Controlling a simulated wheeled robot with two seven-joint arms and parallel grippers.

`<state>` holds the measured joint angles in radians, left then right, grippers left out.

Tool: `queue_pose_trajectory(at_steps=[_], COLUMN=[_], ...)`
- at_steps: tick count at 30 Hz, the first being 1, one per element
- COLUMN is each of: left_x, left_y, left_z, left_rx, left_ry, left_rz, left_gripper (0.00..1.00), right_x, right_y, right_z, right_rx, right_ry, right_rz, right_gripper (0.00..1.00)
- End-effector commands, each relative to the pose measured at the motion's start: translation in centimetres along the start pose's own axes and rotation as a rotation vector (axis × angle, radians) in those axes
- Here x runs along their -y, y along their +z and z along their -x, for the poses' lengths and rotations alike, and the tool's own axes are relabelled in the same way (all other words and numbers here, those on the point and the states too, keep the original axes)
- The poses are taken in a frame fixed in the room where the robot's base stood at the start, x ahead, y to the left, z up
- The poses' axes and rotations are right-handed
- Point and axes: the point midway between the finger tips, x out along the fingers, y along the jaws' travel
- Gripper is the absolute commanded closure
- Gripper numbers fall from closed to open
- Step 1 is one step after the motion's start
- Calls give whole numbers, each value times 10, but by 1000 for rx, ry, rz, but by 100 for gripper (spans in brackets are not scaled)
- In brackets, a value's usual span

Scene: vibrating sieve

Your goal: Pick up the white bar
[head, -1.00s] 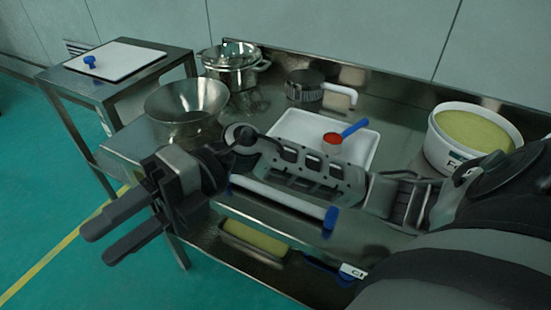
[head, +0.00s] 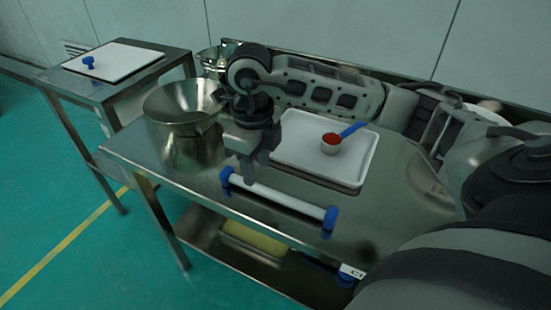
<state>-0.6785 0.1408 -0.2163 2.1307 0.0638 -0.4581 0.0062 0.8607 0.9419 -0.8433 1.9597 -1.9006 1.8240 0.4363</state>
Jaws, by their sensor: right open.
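The white bar (head: 285,199) with blue end caps lies on the steel table near its front edge, in the middle of the head view. My right gripper (head: 245,182) points down over the bar's left part, close to the left blue cap. Its jaws are open. A finger overlaps the bar in the picture; I cannot tell whether it touches. The far finger is partly hidden. My left gripper is not in view.
A steel funnel bowl (head: 182,112) stands just left of my right gripper. Behind the bar is a white tray (head: 350,176) with a red and blue scoop (head: 333,142). My arm partly hides a steel pot (head: 212,62). A side table (head: 110,90) stands at left.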

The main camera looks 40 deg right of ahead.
Motion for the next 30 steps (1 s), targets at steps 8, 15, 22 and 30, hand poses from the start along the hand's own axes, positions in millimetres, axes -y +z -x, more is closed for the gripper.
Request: queue_pose_trajectory(at_steps=[8,15,22,30], left_x=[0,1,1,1], left_y=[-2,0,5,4], left_z=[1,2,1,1], left_rx=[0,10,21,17], left_ry=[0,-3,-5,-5], left_rz=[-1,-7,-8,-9], left_gripper=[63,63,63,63], right_x=[1,6,6,6], right_y=[0,2,2,2], right_z=[-22,-58,-70,-69], right_rx=[0,-1,2,2], right_ry=[2,3,1,2], right_rz=[0,1,2,2], right_gripper=[57,57,57,93])
